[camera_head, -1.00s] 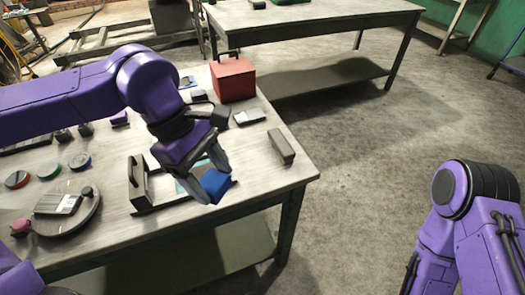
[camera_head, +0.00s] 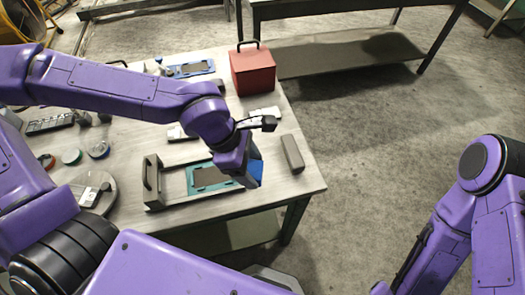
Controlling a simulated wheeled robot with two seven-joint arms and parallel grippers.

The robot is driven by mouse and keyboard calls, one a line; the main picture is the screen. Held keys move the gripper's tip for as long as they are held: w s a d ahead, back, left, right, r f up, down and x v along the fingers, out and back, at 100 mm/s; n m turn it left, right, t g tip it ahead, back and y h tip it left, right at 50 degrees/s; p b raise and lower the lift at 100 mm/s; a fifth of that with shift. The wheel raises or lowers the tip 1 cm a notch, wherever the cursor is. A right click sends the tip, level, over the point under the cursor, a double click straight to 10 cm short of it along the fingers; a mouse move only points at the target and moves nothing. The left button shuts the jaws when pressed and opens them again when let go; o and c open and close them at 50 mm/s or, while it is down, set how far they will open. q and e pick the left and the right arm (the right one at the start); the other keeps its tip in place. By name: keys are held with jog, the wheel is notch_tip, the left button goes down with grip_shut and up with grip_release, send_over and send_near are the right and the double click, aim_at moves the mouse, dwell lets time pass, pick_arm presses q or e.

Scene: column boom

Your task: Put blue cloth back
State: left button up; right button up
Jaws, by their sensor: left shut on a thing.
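The blue cloth (camera_head: 256,172) shows as a small blue patch at the right end of a grey handled tray (camera_head: 172,187) on the workbench. My left gripper (camera_head: 246,181) points down and is shut on the cloth, hiding most of it. I cannot tell whether the cloth touches the bench. A teal-framed device (camera_head: 208,176) with a dark panel lies in the tray, just left of the gripper. My right arm is at the right edge, over the floor; its gripper is not clearly visible.
A grey block (camera_head: 292,153) lies right of the gripper near the bench's right edge. A red box (camera_head: 252,70) stands behind. A blue-framed device (camera_head: 190,69) lies at the back. A round disc (camera_head: 95,193) is at the left. Bare bench (camera_head: 290,188) shows at the front right corner.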

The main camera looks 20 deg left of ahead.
aim_at(263, 163)
pick_arm(q)
jog(key=w+f, duration=0.1)
jog(key=f, duration=0.1)
jog(key=w+f, duration=0.2)
jog(key=w+d+f+b, duration=0.1)
jog(key=w+f, duration=0.1)
jog(key=shift+w+f, duration=0.2)
jog(key=shift+f, duration=0.15)
jog(key=shift+s+f, duration=0.1)
jog(key=shift+f, duration=1.35)
jog(key=o, duration=1.1)
jog(key=shift+r, duration=0.1)
jog(key=shift+a+r, duration=0.1)
jog(key=shift+r, duration=0.3)
jog(key=p+v, duration=0.1)
jog(key=v, duration=1)
jog(key=shift+s+a+r, duration=0.1)
jog(key=shift+a, duration=0.05)
